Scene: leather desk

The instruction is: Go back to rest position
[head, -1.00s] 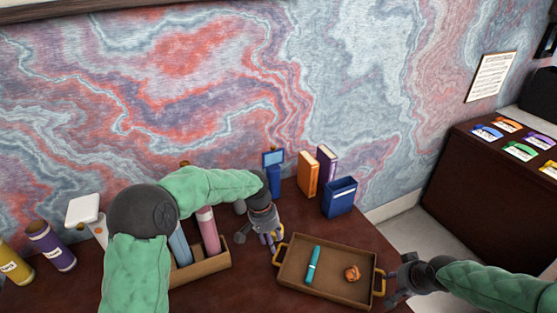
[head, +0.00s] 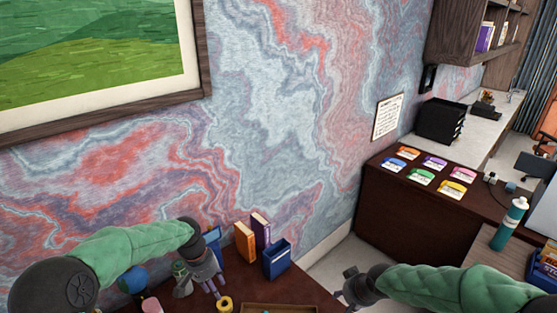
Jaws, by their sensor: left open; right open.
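My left gripper (head: 213,289) is open above the dark red leather desk, pointing down, left of the blue holder. A yellow ring (head: 224,304) lies on the desk just below and right of its fingers, apart from them as far as I can tell. My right gripper (head: 344,289) is open and empty, off to the right of the tray and pointing left. The brown tray (head: 280,307) shows only its back edge at the bottom of the picture; most of its inside is cut off.
An orange book (head: 244,242), a purple book (head: 261,230) and a blue holder (head: 277,259) stand behind the tray. A blue upright object (head: 213,240) is partly behind my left gripper. A dark cabinet (head: 400,215) with several coloured cards stands at right. A teal bottle (head: 510,224) stands farther right.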

